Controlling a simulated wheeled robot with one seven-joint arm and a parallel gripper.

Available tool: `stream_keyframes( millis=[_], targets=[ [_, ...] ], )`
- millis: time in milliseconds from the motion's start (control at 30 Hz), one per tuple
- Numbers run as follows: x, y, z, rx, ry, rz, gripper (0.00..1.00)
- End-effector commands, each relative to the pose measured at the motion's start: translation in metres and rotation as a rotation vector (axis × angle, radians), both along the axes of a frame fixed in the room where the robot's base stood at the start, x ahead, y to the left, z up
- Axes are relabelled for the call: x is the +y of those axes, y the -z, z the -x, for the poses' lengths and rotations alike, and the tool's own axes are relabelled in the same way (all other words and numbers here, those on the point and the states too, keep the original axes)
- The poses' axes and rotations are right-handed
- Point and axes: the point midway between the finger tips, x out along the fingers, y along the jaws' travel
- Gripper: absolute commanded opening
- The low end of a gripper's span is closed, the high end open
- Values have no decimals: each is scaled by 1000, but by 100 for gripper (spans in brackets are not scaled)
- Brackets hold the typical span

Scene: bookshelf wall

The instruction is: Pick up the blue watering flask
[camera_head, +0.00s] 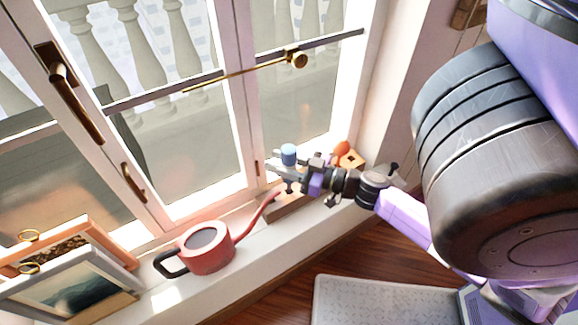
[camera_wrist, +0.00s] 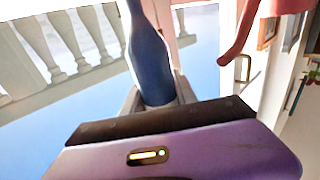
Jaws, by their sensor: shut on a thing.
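The blue watering flask (camera_wrist: 150,62) stands out in the wrist view, with a rounded body and a narrower neck toward the top edge. My gripper (camera_wrist: 158,100) is shut on its body; the purple gripper housing hides the near end. In the head view, the flask's blue top (camera_head: 288,154) shows at the tip of my gripper (camera_head: 283,172), above the window sill by the glass. Its lower part is partly hidden by the fingers, and I cannot tell whether it touches anything below.
A red watering can (camera_head: 208,251) stands on the white sill (camera_head: 262,252), its spout pointing toward my gripper. Picture frames (camera_head: 72,285) lean at the left. A small orange object (camera_head: 341,148) sits behind my gripper. The window (camera_head: 200,130) with brass handles is close behind.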

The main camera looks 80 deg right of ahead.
Motion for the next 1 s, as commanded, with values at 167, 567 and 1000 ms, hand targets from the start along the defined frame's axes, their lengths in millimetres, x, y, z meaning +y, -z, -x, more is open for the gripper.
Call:
stream_keyframes(
  millis=[167,567,1000],
  targets=[
    [0,0,0,0,0,0,0],
    [0,-22,1,0,-1,2,0],
    [1,-114,0,2,-5,3,0]
  ],
)
